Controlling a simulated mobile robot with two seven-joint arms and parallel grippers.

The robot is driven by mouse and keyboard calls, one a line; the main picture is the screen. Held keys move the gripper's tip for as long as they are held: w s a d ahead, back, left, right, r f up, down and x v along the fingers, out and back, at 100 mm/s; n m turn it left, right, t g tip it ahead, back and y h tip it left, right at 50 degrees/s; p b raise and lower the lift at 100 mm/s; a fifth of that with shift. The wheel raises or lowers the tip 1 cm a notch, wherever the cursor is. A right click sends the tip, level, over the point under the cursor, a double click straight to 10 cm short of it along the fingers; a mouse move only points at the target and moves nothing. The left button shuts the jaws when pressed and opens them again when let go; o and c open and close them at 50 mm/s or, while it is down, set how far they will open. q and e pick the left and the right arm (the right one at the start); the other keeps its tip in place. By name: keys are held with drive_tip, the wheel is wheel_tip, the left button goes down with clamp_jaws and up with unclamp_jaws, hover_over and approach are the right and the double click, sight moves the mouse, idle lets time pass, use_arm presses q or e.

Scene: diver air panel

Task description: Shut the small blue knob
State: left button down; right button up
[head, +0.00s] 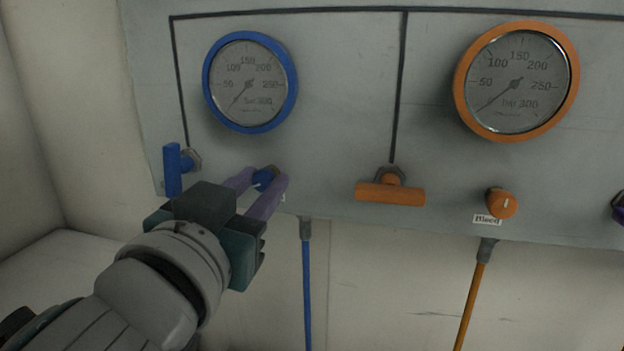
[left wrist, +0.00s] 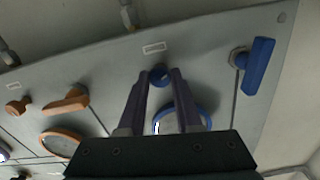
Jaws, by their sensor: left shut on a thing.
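The small blue knob (head: 264,178) sits on the grey panel below the blue-rimmed gauge. My left gripper (head: 266,183) has its purple fingers on either side of the knob and is shut on it. In the left wrist view the small blue knob (left wrist: 158,74) shows between the tips of my left gripper (left wrist: 159,77). The fingers hide part of the knob, so its pointer cannot be read. My right gripper is not in view.
A larger blue lever handle (head: 173,170) stands upright just left of my gripper. The blue gauge (head: 250,82) is above. An orange lever handle (head: 390,193), orange bleed knob (head: 501,203) and orange gauge (head: 516,81) are to the right. A blue hose (head: 307,285) hangs below the panel.

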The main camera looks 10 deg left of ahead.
use_arm(q)
drive_tip(key=m, duration=0.5)
drive_tip(key=shift+m, duration=0.3)
drive_tip(key=m, duration=0.6)
drive_tip(key=shift+p, duration=0.35)
drive_tip(key=m, duration=0.5)
drive_tip(key=shift+m, duration=0.4)
drive_tip(key=m+p, duration=0.1)
drive_tip(key=m, duration=0.4)
drive_tip(key=shift+m, duration=0.3)
drive_tip(key=shift+f, duration=0.1)
drive_tip(key=c, duration=0.6)
unclamp_jaws()
